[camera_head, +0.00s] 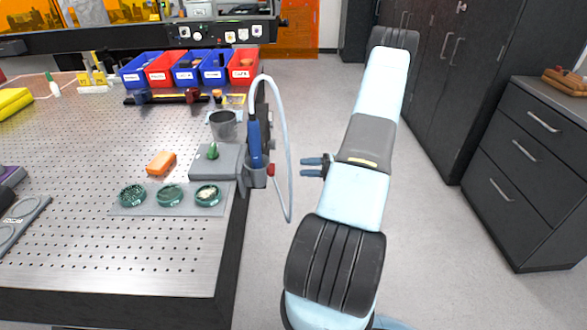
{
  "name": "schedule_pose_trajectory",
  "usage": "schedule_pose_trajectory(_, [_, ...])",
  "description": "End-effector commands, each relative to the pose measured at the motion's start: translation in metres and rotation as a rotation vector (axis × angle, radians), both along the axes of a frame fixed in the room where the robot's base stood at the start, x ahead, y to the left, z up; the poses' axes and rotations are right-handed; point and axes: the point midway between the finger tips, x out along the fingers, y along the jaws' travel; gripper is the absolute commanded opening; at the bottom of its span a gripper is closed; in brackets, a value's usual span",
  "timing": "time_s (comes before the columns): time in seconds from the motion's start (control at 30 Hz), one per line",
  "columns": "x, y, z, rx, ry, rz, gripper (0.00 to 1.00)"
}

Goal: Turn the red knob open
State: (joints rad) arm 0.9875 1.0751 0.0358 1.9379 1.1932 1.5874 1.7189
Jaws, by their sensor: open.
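The red knob (271,169) is small and sits on the right side of a grey holder (256,176) at the table's right edge. A blue cylindrical tool (254,142) stands upright in that holder, and a pale hose (287,130) loops from its top down past the knob's right side. My gripper (307,167) is to the right of the knob, with its two blue fingers pointing left towards it. The fingers are apart and empty, with a visible gap between them and the knob. The hose runs between the fingertips and the knob in this view.
The perforated optical table (130,255) fills the left. Near the holder are a grey block (205,165), a metal cup (223,125), an orange block (161,163) and several green dishes. Coloured bins line the back. Open floor (440,240) lies right, before dark cabinets (545,160).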

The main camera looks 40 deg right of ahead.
Motion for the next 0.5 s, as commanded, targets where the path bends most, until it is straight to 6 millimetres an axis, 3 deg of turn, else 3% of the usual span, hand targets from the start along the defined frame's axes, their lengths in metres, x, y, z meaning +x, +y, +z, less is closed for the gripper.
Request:
schedule_pose_trajectory(0.2, [-0.013, -0.02, 0.0, 0.0, 0.0, -0.001, 0.43])
schedule_pose_trajectory(0.5, [-0.016, -0.023, -0.001, 0.0, 0.001, 0.0, 0.43])
